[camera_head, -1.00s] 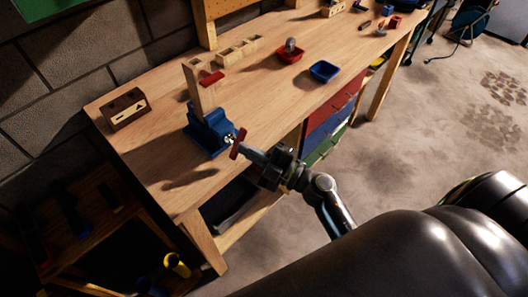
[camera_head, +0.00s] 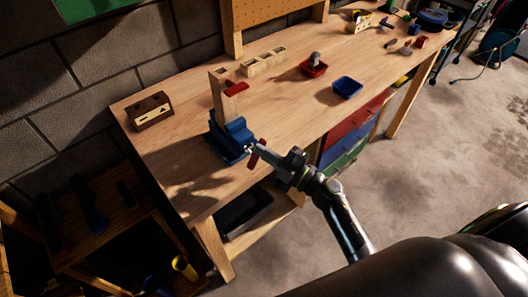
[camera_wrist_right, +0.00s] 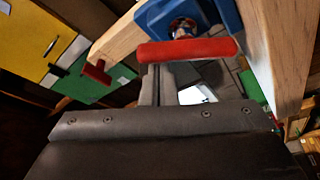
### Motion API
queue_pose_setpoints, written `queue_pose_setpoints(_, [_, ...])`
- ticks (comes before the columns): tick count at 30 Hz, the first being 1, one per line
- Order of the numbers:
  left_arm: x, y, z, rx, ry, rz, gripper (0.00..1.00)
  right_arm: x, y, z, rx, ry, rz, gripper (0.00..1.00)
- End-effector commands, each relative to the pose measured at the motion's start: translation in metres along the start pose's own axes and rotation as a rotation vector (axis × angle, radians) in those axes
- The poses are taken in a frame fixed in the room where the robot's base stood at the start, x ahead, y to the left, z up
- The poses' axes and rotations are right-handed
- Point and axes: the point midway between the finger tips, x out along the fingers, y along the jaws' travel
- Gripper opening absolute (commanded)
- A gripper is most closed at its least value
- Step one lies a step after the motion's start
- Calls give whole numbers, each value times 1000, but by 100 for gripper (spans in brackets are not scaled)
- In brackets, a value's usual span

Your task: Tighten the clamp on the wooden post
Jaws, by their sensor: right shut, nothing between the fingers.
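A blue clamp (camera_head: 231,139) is fixed at the front edge of the wooden workbench, and a light wooden post (camera_head: 222,100) stands upright at it. Its red bar handle (camera_head: 254,160) sticks out at the front on a metal screw. My right gripper (camera_head: 264,149) is shut and empty, with its tips right at the handle. In the right wrist view the red handle (camera_wrist_right: 187,50) lies across, just beyond the shut finger tips (camera_wrist_right: 157,80); I cannot tell whether they touch. The clamp's blue body (camera_wrist_right: 160,16) is partly cut off there. My left gripper is not in view.
On the workbench (camera_head: 185,110) are a dark wooden block (camera_head: 151,112), a red piece (camera_head: 236,88) by the post, a red tray (camera_head: 314,69) and a blue tray (camera_head: 347,88). Coloured drawers (camera_head: 350,133) are below.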

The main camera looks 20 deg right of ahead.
Motion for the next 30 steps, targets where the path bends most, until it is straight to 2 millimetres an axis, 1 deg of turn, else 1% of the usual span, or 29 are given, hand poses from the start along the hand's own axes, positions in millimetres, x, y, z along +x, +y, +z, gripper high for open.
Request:
queue_pose_setpoints(23, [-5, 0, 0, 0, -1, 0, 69, -1, 1, 4, 131, -1, 44, 0])
queue_pose_setpoints(30, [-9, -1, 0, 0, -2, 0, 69, -2, 2, 6, 217, -2, 74, 0])
